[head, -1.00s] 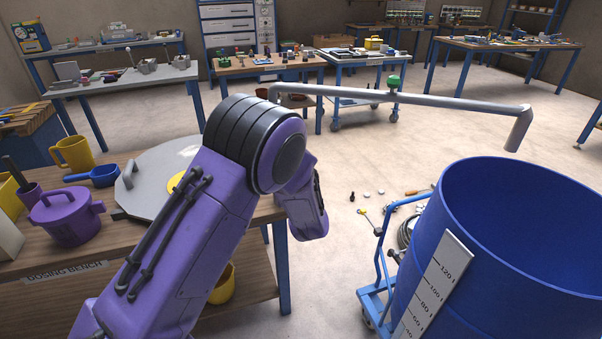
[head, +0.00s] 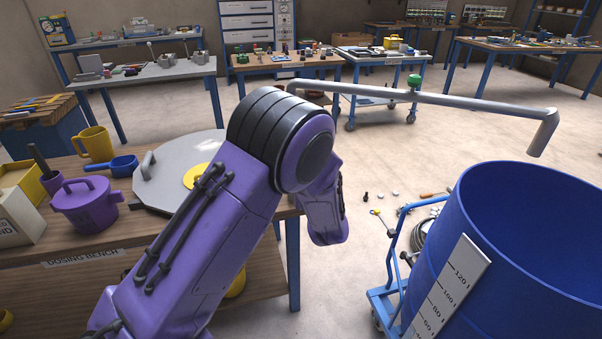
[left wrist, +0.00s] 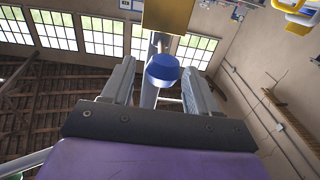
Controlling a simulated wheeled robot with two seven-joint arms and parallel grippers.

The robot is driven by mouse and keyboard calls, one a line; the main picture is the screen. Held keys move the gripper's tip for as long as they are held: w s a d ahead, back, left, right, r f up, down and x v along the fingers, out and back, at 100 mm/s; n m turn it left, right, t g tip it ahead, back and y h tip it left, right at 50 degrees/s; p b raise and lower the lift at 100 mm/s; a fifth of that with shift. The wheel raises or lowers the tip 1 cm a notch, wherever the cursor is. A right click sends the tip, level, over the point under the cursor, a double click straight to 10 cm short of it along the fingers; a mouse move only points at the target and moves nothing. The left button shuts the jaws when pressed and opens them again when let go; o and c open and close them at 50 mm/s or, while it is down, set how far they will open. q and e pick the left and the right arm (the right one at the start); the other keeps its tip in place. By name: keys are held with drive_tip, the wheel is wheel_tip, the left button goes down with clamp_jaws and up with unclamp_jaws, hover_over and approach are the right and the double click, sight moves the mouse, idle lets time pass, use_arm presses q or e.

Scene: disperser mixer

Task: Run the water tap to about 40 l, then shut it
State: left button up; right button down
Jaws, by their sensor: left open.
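The blue drum (head: 545,235) stands at the right of the head view, with a white scale strip (head: 447,290) marked in litres. Its bottom is hidden, and I see no water surface inside. A grey pipe (head: 465,103) with a green knob (head: 414,81) ends in a downturned spout (head: 543,133) above the drum. No stream shows at the spout. My left gripper (left wrist: 160,76) is open in the left wrist view, a blue round knob (left wrist: 162,68) showing between its fingers; contact cannot be told. In the head view my left gripper is hidden behind my purple arm.
The dosing bench (head: 82,257) at left holds a yellow mug (head: 95,145), a purple pot (head: 85,203) and a grey round lid (head: 165,178). A blue trolley (head: 392,260) and small loose items (head: 380,196) are on the floor beside the drum. Open floor lies behind.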

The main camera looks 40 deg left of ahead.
use_arm(q)
drive_tip(key=b+v, duration=0.1)
drive_tip(key=v, duration=0.7)
drive_tip(key=shift+s+d, duration=0.2)
drive_tip(key=shift+s, duration=0.05)
drive_tip(key=s+d+f+m+h, duration=0.2)
drive_tip(key=s+f+h, duration=0.15)
drive_tip(key=f, duration=0.55)
drive_tip(key=s+d+f+m+h, duration=0.1)
drive_tip(key=s+f+h, duration=0.3)
drive_tip(key=f, duration=0.5)
drive_tip(key=s+f+g+h, duration=0.2)
drive_tip(key=s+f, duration=0.5)
drive_tip(key=s, duration=0.4)
drive_tip(key=s+d+f+m+g+h, duration=0.1)
drive_tip(key=s+f+g+h, duration=0.1)
drive_tip(key=s+f+g, duration=0.3)
drive_tip(key=s+f, duration=0.3)
drive_tip(key=s, duration=0.3)
drive_tip(key=shift+s, duration=0.3)
